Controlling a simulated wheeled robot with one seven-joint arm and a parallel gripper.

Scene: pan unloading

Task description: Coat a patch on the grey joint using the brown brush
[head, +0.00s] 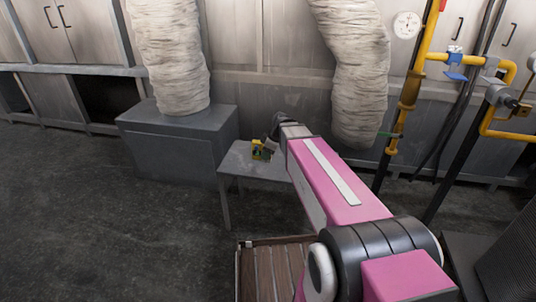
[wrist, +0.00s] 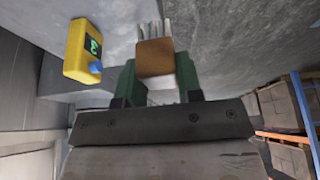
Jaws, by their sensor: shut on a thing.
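The brown brush (wrist: 155,58) has a brown block body and pale bristles, and shows in the wrist view. My gripper (wrist: 157,66) has green fingers, one on each side of the brush's pale lower part, and is shut on it. The bristles point away from the gripper, in front of a grey surface. In the head view my arm reaches over a small grey table, and the brush cannot be made out clearly. Grey fittings (head: 492,67) sit on the yellow pipes at the right; I cannot tell which is the grey joint.
A yellow device (wrist: 80,48) with a green display and blue button is left of the brush. The small table (head: 240,162) stands beside a grey box (head: 170,148) under a pale duct. A slatted wooden pallet (head: 246,270) lies near my arm. Floor at left is clear.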

